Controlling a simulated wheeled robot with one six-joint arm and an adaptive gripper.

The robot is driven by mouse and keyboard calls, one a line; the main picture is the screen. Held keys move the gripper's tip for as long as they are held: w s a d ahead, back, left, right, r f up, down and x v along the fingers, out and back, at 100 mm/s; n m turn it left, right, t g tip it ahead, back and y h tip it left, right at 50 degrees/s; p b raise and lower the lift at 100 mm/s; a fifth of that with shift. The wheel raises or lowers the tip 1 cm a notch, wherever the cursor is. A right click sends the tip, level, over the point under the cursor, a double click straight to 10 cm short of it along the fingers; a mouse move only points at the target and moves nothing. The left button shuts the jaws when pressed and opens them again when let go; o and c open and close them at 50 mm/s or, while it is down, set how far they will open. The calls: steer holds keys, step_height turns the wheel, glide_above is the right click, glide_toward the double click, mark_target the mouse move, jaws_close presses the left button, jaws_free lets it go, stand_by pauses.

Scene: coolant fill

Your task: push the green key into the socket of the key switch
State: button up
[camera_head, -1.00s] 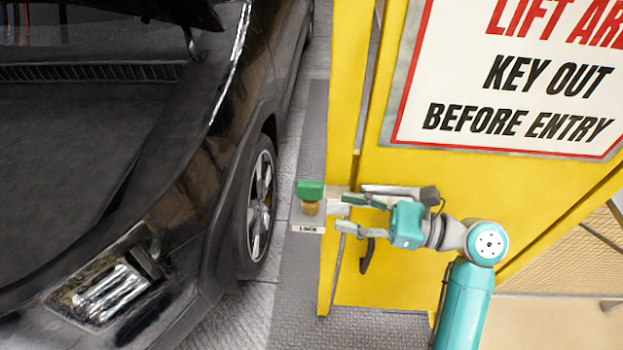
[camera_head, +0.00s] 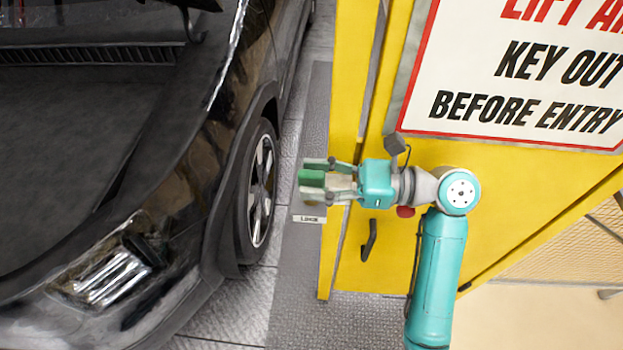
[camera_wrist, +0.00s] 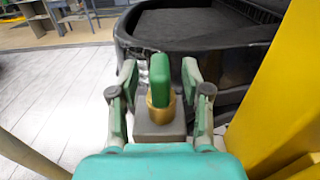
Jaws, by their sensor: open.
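The green key (camera_head: 311,179) stands upright between the fingers of my gripper (camera_head: 316,178). In the wrist view the key (camera_wrist: 160,80) rises from a brass collar (camera_wrist: 161,106) on the grey key switch box (camera_wrist: 160,132). My gripper (camera_wrist: 160,82) is open there, with a gap between each finger and the key. In the head view the fingers hide the brass part and most of the box. The label plate (camera_head: 308,219) of the switch shows below the fingers. How deep the key sits in the socket cannot be told.
A yellow post and gate (camera_head: 345,120) with a sign (camera_head: 530,80) stand right beside the switch; the post also shows close on the right in the wrist view (camera_wrist: 290,90). A black car (camera_head: 190,170) is at the left. A black handle (camera_head: 369,240) hangs below my arm.

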mark_target(298, 178)
steer(key=shift+a, duration=1.65)
jaws_close()
steer(key=shift+r, duration=0.1)
